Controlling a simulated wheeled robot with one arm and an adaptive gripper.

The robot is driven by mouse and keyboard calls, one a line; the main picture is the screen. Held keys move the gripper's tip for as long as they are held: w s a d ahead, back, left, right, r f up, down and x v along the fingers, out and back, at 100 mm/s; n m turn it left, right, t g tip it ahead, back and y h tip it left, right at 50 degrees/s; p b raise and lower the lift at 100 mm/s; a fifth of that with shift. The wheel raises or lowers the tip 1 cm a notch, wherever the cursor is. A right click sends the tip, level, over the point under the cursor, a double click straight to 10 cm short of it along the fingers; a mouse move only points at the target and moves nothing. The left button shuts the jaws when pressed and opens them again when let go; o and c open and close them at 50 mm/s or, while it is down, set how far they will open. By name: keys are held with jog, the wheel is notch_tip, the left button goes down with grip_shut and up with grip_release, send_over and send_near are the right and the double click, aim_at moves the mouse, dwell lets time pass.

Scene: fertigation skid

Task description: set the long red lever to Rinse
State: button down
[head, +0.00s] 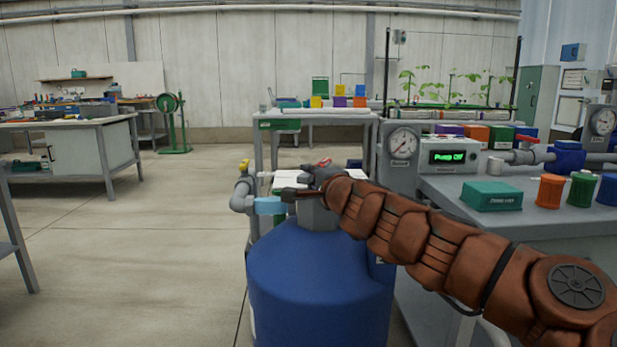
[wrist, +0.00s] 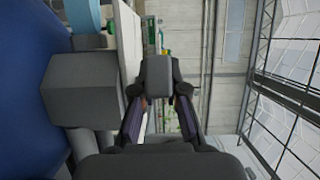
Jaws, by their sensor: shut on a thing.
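My gripper (head: 292,190) is above the large blue tank (head: 318,285), beside a grey block (head: 318,216) on its top. In the wrist view my gripper (wrist: 159,98) has its fingers closed in around something, with a small reddish patch (wrist: 143,103) near the left finger. I take this to be the long red lever, mostly hidden by the fingers. A white plate (head: 265,178) stands behind the gripper; no Rinse mark can be read. A small red piece (head: 323,162) shows just above my wrist; I cannot tell if it belongs to the lever.
A grey pipe elbow (head: 242,198) with a yellow handle and a light blue pipe piece (head: 270,205) are left of the gripper. A grey bench (head: 450,190) with a gauge (head: 403,143) and a green display (head: 452,157) stands right. The floor at left is open.

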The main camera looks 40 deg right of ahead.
jog(key=shift+a+f, duration=0.1)
jog(key=shift+f, duration=0.05)
jog(key=c, duration=1.2)
grip_release()
jog(key=shift+r, duration=0.25)
